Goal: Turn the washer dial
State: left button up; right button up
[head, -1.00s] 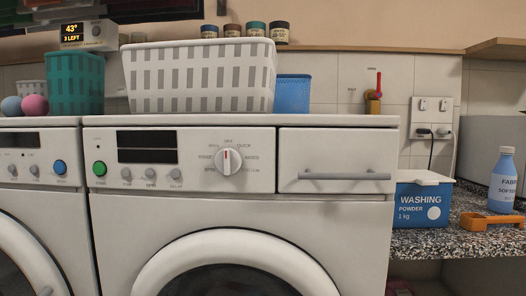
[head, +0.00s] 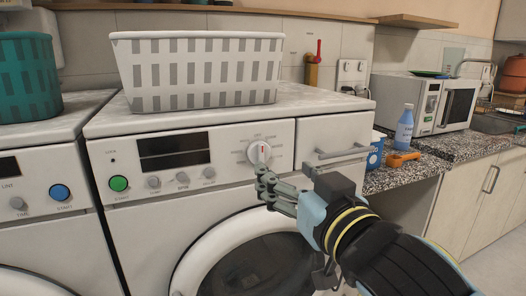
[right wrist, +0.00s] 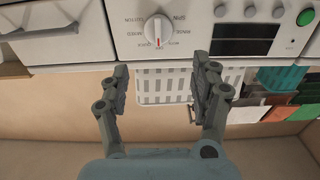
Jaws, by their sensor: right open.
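The washer dial (head: 259,152) is a round white knob with a red pointer mark, on the front panel of the right-hand washer (head: 112,155). The mark points roughly up, toward the top of the printed ring of labels. My right gripper (head: 265,184) is open and empty, just below the dial and apart from it. In the right wrist view, which is upside down, the dial (right wrist: 155,30) lies beyond the two spread fingers (right wrist: 167,72). My left gripper is not in view.
A green button (head: 118,183) and small knobs are left of the dial. A drawer handle (head: 343,152) is close on its right. A white basket (head: 205,65) stands on top.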

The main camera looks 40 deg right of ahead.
aim_at(262, 151)
jog(key=p+x, duration=0.1)
jog(key=x, duration=0.8)
jog(key=shift+r, duration=0.1)
jog(key=shift+x, duration=0.8)
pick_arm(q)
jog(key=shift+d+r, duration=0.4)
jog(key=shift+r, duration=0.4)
pick_arm(e)
jog(key=c, duration=1.1)
